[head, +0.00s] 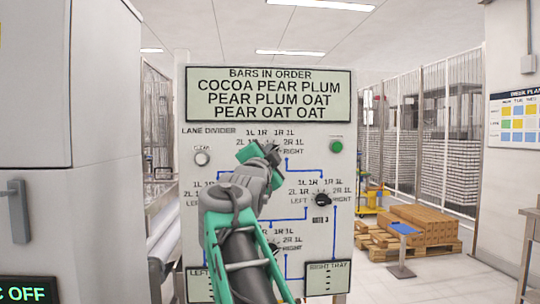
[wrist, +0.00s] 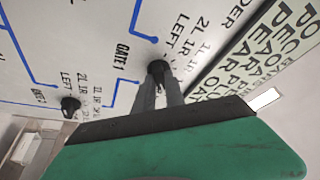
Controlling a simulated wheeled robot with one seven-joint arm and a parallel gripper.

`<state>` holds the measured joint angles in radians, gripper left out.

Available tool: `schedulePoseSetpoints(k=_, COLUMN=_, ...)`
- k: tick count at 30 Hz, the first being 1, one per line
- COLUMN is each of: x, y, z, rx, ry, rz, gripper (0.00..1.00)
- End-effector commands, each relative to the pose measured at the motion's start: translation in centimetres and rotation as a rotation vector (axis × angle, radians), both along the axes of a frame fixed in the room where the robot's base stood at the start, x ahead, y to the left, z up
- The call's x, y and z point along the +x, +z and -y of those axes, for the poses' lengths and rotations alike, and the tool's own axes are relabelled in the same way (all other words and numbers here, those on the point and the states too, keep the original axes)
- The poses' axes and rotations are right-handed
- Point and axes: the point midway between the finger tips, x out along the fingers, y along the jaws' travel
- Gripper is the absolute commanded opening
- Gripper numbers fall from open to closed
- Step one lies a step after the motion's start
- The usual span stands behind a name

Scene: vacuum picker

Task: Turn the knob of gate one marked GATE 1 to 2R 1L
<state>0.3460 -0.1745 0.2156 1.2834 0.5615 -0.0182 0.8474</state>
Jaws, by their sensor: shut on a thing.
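The GATE 1 knob (wrist: 157,70) is a small black knob on the white panel (head: 220,145), seen in the wrist view beside the GATE 1 label (wrist: 127,47). My gripper (wrist: 158,88) is shut on this knob, with one grey finger on each side. In the head view my gripper (head: 268,156) is at the panel's upper middle and hides the knob and part of its scale. Parts of the 1L, 1R and 2L marks show around it. Which mark the knob points to cannot be told.
Another black gate knob (head: 321,199) sits lower right on the panel. A second knob also shows in the wrist view (wrist: 70,105). A green button (head: 336,146) and a pale round knob (head: 202,158) flank my gripper. An order sign (head: 268,95) is above. Boxes on pallets (head: 415,225) stand right.

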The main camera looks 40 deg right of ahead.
Motion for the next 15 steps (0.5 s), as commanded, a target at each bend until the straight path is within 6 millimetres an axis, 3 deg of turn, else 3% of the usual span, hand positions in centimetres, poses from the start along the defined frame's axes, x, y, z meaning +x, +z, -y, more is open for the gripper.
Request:
schedulePoseSetpoints(k=3, x=0.03, y=0.07, z=-0.04, rx=-0.001, ry=0.001, rz=0.001, gripper=0.0)
schedulePoseSetpoints(k=4, x=0.03, y=0.07, z=-0.04, rx=-0.001, ry=0.001, rz=0.001, gripper=0.17)
schedulePoseSetpoints(k=11, x=0.02, y=0.04, z=-0.02, rx=-0.002, ry=0.001, rz=0.0, gripper=0.36)
schedulePoseSetpoints(k=15, x=0.01, y=0.04, z=-0.02, rx=-0.001, ry=0.0, rz=0.0, gripper=0.36)
